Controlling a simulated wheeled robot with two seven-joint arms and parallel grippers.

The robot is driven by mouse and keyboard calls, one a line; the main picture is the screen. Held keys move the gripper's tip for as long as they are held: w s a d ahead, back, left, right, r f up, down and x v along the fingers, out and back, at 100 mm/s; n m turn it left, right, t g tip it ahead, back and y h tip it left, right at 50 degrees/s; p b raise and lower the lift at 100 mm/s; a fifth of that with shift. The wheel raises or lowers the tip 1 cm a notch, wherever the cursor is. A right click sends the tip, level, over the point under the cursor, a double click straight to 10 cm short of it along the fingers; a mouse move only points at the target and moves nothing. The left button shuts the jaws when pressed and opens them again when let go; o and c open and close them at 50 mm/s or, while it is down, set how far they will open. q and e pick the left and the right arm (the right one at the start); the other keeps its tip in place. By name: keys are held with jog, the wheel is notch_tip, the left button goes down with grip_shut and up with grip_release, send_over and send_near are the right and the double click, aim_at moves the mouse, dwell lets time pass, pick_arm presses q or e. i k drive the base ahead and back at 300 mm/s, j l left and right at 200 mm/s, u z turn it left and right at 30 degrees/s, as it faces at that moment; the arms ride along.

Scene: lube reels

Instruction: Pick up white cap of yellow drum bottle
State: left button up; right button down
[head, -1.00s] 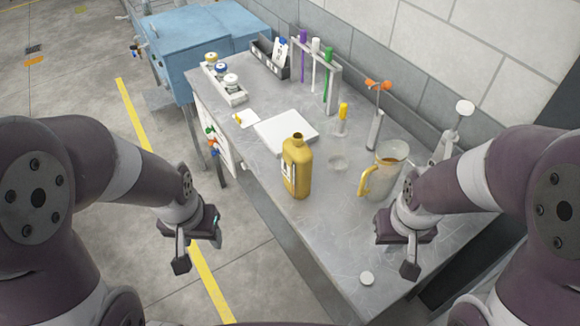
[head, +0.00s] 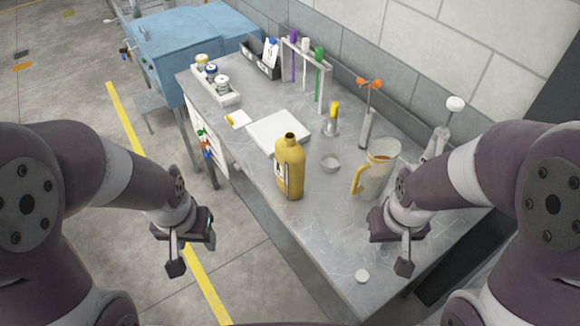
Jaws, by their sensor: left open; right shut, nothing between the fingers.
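A yellow drum bottle (head: 290,168) stands upright on the metal bench, its dark mouth uncapped. A small white cap (head: 362,276) lies flat near the bench's front edge, apart from the bottle. My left gripper (head: 176,262) is open and empty, off the bench over the floor, left of the bottle. My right gripper (head: 405,262) is shut and empty, to the right of the white cap and apart from it.
A clear jug with yellow handle (head: 378,174) stands right of the bottle, close to my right arm. Bare bench (head: 325,228) lies between bottle and cap.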

aim_at(361, 277)
jog(key=i+j+z, duration=0.15)
jog(key=j+z, duration=0.25)
jog(key=i+j+z, duration=0.1)
jog(key=j+z, duration=0.3)
